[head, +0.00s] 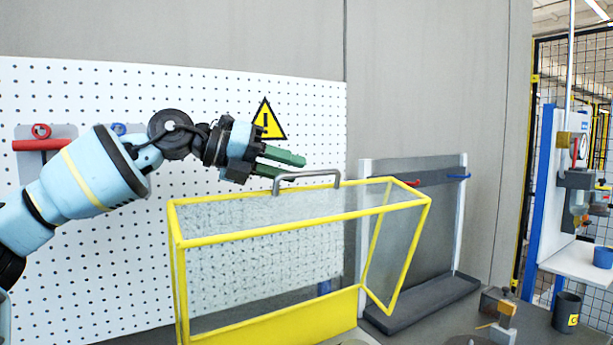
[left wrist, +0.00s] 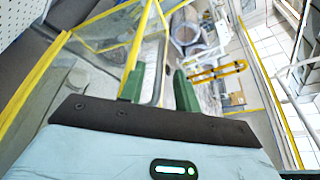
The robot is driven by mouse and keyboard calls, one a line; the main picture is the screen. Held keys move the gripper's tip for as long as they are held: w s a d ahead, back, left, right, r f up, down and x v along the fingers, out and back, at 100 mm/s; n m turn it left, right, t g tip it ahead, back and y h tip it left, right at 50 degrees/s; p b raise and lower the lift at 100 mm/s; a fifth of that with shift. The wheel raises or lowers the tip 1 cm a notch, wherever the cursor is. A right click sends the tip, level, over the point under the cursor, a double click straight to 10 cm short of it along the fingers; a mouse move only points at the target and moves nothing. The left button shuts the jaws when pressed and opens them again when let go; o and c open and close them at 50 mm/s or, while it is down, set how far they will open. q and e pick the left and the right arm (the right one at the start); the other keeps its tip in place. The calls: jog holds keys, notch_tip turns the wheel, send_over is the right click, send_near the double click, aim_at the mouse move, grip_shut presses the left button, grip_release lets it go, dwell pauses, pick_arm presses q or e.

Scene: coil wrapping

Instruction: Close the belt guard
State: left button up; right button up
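The belt guard (head: 300,215) is a clear-walled box with a yellow frame, in the middle of the head view. It is raised and tilted, with a yellow lower panel (head: 290,322) beneath it. A grey handle (head: 307,175) stands on its top edge. My left gripper (head: 286,165) is just above and left of the handle in the head view, its green fingers apart. In the left wrist view the handle (left wrist: 160,70) shows between the open fingers (left wrist: 159,88); I cannot tell if they touch it. My right gripper is not in view.
A white pegboard (head: 80,240) with a red-handled tool (head: 40,144) and a yellow warning sign (head: 267,122) is behind. A grey rack (head: 415,235) stands right of the guard. A small brass-and-grey block (head: 498,308) and a dark cup (head: 566,312) are at the lower right.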

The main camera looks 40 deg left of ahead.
aim_at(302, 172)
pick_arm(q)
jog(key=shift+x, duration=1.65)
grip_shut()
